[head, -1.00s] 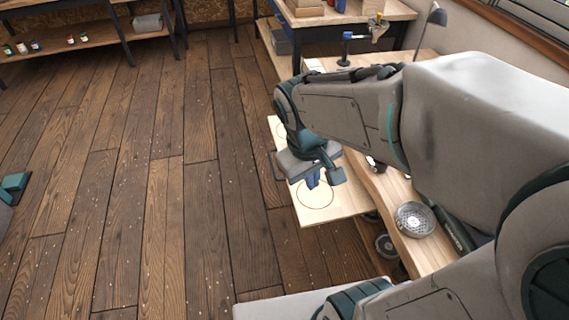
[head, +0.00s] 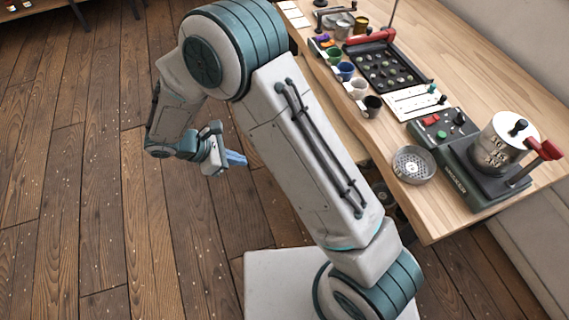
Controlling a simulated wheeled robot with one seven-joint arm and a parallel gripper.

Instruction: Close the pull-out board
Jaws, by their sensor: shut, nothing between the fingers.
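The pull-out board (head: 343,132) shows only as a strip of pale wood between my arm and the front edge of the bench. My arm hides the rest of it, so I cannot tell how far out it is. My gripper (head: 238,159) is left of my forearm, over the floor side of the bench. Its blue fingers are shut and empty and point right, towards the bench. I cannot tell whether they touch the board's edge.
The bench top (head: 455,65) carries several cups, a black sample tray (head: 385,68), a metal strainer dish (head: 414,165) and a machine with a metal drum (head: 500,145). The wooden floor (head: 70,200) to the left is clear.

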